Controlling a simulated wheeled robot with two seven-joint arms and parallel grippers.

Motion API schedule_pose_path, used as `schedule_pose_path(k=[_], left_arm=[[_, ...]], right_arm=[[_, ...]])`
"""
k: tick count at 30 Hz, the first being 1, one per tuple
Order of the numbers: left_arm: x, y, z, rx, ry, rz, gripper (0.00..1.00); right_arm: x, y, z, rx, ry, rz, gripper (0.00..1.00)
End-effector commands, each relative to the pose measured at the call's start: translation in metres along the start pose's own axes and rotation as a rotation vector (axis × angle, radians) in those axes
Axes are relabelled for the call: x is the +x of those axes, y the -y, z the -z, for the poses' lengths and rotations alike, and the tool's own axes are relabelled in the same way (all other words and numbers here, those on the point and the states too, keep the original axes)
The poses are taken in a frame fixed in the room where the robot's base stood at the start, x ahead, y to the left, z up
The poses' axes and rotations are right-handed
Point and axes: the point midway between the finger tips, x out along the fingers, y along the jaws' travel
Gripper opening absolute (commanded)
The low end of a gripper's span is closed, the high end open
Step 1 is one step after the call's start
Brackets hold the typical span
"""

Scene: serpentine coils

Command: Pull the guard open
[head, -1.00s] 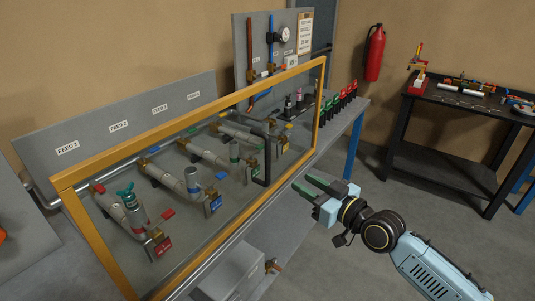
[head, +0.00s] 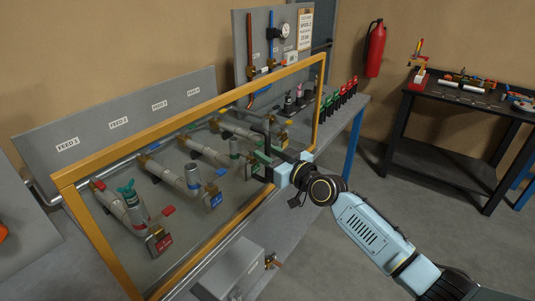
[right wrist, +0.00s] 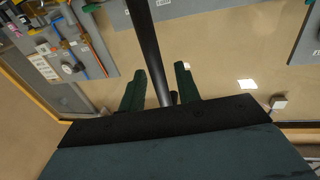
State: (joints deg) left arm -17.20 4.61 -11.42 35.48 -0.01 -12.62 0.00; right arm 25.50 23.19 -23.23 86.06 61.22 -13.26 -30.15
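The guard (head: 186,109) is a clear panel in a yellow frame, standing in front of the pipe feeds on the bench. It carries a black bar handle (head: 267,133) near its right end; the bar also shows in the right wrist view (right wrist: 146,40). My right gripper (head: 261,164) is at the handle's lower part and hides some of it. In the right wrist view its two green fingers (right wrist: 160,82) are apart, with the bar running between them and gaps visible at both sides. My left gripper is out of view.
Behind the guard are several pipes with coloured valves (head: 132,202). Red and green-topped items (head: 340,95) line the bench's right end. A grey box (head: 232,268) sits low in front. A black table (head: 455,100) stands at right; the floor between is clear.

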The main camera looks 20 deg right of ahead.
Motion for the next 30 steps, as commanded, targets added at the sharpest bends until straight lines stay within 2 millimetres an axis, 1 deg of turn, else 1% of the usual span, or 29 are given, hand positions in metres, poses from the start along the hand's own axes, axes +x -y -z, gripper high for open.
schedule_pose_path(k=[3,9,10,16,17,18,26,29,30], left_arm=[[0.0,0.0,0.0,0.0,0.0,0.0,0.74],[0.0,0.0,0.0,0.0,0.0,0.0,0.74],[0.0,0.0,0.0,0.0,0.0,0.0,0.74],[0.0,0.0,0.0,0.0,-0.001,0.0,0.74],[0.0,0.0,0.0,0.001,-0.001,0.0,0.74],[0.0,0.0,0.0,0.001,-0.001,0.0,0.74],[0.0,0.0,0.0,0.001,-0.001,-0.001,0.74],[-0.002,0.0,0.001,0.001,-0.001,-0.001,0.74],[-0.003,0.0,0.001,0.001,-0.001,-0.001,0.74]], right_arm=[[0.003,0.0,0.0,0.001,-0.001,0.0,0.33],[0.003,0.0,0.0,0.0,0.0,0.0,0.33],[0.003,0.0,0.0,0.0,-0.001,0.0,0.31],[0.003,0.0,0.0,0.0,-0.001,0.0,0.05],[0.003,0.0,0.0,0.0,0.0,0.0,0.01],[0.003,0.0,0.0,0.0,0.0,0.0,0.0],[0.003,0.001,0.0,0.0,0.0,0.001,0.0],[0.005,0.007,0.001,0.002,0.0,0.006,0.0],[0.007,0.012,0.001,0.003,0.0,0.01,0.0]])
